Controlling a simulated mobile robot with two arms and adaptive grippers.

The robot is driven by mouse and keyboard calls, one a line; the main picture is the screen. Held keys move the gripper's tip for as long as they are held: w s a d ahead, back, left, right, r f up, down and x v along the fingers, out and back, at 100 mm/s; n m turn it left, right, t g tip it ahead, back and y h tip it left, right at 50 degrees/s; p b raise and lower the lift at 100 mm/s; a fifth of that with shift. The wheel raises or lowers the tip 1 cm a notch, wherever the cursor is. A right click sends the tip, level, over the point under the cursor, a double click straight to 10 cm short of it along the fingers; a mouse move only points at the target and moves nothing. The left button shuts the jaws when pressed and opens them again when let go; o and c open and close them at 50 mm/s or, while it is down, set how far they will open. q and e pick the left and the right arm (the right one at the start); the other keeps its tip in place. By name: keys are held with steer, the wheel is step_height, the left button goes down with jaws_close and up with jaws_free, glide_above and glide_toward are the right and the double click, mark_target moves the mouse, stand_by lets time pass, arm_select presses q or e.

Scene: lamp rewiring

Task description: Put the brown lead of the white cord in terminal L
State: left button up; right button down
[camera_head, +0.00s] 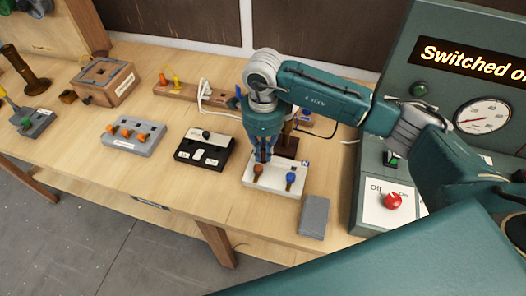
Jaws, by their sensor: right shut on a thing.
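A white terminal block (272,187) sits near the table's front edge, with a brown knob (258,171) at left and a blue knob (290,179) at right. The letter N shows at its right end; terminal L's mark is hidden. My right gripper (263,157) points down over the back left of the block, just behind the brown knob. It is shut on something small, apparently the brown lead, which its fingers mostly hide. The white cord (206,101) comes from the left and passes behind the gripper. I cannot tell whether the lead is inside the terminal. My left gripper is out of view.
A black switch box (187,159) and a grey block with orange knobs (134,146) stand to the left. A grey slab (314,217) lies right of the terminal block. A green test panel (370,185) with a red knob (392,201) stands at right.

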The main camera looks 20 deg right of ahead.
steer(key=shift+b, duration=0.3)
stand_by(1.2)
steer(key=shift+f+b, duration=0.35)
steer(key=shift+b, duration=0.15)
stand_by(0.4)
steer(key=shift+r, duration=0.2)
stand_by(0.6)
steer(key=shift+b, duration=0.4)
stand_by(0.6)
steer(key=shift+s+f+b, duration=0.1)
steer(key=shift+f+b, duration=0.3)
steer(key=shift+b, duration=0.15)
stand_by(0.7)
steer(key=c, duration=1.7)
jaws_free()
